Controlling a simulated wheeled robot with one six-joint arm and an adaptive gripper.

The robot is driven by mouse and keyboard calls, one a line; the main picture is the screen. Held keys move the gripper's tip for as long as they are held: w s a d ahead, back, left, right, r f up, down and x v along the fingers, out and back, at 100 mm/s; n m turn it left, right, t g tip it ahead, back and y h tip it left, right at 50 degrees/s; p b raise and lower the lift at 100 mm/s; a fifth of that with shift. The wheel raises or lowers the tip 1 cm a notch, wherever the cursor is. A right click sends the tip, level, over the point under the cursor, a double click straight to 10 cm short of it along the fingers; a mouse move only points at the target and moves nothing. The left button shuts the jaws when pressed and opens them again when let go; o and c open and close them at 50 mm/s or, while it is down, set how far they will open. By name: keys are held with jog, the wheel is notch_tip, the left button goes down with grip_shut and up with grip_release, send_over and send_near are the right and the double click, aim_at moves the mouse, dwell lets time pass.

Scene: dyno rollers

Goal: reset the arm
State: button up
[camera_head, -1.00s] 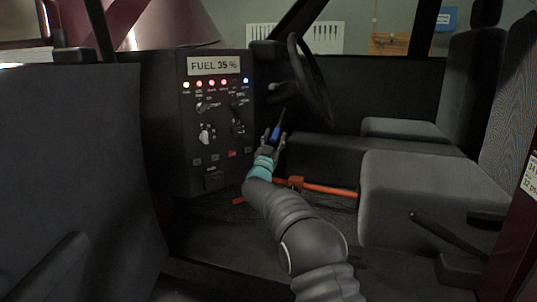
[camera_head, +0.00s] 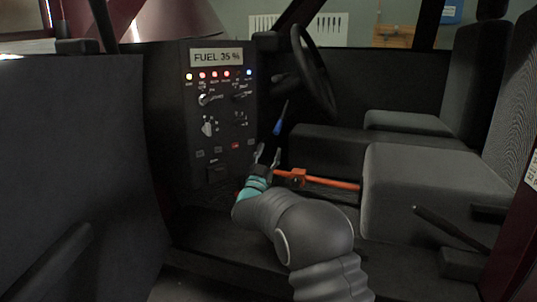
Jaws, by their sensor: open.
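My gripper (camera_head: 267,154) is open, with nothing visible between its fingers. It points up and away from me, low in front of the control panel's right side. My arm (camera_head: 300,232) reaches to it from the bottom of the view, bent and foreshortened. A blue-handled slim thing (camera_head: 279,125) stands tilted just above and beyond the fingertips, with a visible gap in the picture. I cannot tell what supports it.
The dark control panel (camera_head: 215,140) reads FUEL 35 % above a row of lights. A steering wheel (camera_head: 312,75) is behind. An orange bar (camera_head: 335,183) runs just right of my gripper, before the grey seat (camera_head: 425,195). A dark panel (camera_head: 75,180) fills the left.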

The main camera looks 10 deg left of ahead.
jog(key=w+a+f+n+g+y, duration=0.1)
jog(key=a+f+n+g+y, duration=0.1)
jog(key=a+f+g+y, duration=0.3)
jog(key=a+f+n+y, duration=0.1)
jog(key=f+n+y, duration=0.15)
jog(key=f, duration=0.55)
jog(key=s+d+f+n+g+y, duration=0.2)
jog(key=s+f+n+g, duration=0.1)
jog(key=s+f+g, duration=0.5)
jog(key=s+d+r+g+h+p, duration=0.1)
jog(key=s+d+r+g+p, duration=0.15)
jog(key=s+d, duration=0.75)
jog(key=s+d+r+g+h+p, duration=0.15)
jog(key=s+d+r+g, duration=0.35)
jog(key=s, duration=0.9)
jog(key=s+d+r+h+p, duration=0.1)
jog(key=s+d+r, duration=0.2)
jog(key=s+d, duration=0.7)
jog(key=s+d+r+m+t+p, duration=0.1)
jog(key=s+d+r, duration=0.2)
jog(key=s+r, duration=0.1)
jog(key=s+d+r+m+t+h+p, duration=0.1)
jog(key=s+d+r+p, duration=0.1)
jog(key=s, duration=0.5)
notch_tip(320, 180, up, 2)
jog(key=shift+d+r+m+t, duration=0.25)
jog(key=shift+d+m+t, duration=0.1)
jog(key=shift+d, duration=0.45)
